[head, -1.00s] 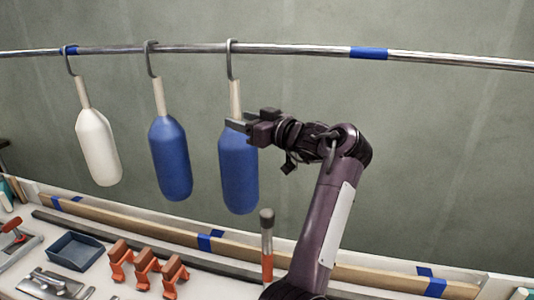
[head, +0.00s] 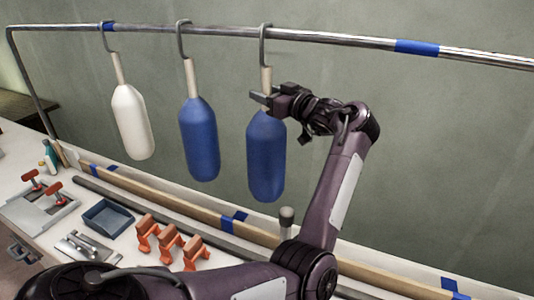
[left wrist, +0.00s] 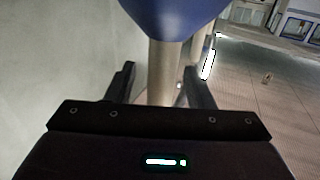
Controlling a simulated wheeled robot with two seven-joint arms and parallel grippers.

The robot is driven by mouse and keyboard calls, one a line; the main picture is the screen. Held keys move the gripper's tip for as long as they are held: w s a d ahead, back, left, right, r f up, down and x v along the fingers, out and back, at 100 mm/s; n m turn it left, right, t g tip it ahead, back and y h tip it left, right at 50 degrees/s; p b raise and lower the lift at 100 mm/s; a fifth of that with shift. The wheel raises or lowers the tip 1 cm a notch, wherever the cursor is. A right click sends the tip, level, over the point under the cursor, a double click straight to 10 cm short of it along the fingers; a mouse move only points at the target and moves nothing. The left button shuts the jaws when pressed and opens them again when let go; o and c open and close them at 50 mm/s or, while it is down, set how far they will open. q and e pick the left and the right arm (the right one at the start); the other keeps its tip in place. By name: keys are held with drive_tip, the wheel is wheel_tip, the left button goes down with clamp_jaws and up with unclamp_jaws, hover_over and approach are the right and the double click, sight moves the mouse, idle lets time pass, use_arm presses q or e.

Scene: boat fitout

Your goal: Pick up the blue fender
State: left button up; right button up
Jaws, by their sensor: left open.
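Two blue fenders and a white fender (head: 131,120) hang by grey hooks from a metal rail. My left gripper (head: 262,97) is open at the pale neck of the right-hand blue fender (head: 266,155), just above its blue body. In the left wrist view, the pale neck (left wrist: 165,75) stands between the two open fingers (left wrist: 158,70), with gaps at both sides. The blue body (left wrist: 172,15) shows at the top of that view. The other blue fender (head: 199,140) hangs to the left, apart from the gripper. My right gripper is not in view.
The rail (head: 340,38) with blue tape runs across above the gripper. Below is a bench with a wooden strip (head: 150,195), a blue-grey tray (head: 107,218), orange clamps (head: 170,242) and an upright tool (head: 286,220). A green-grey wall stands behind.

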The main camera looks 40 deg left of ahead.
use_arm(q)
drive_tip(key=shift+a, duration=0.2)
drive_tip(key=shift+d, duration=0.15)
drive_tip(key=c, duration=0.4)
clamp_jaws()
idle(0.6)
drive_tip(key=shift+r, duration=0.1)
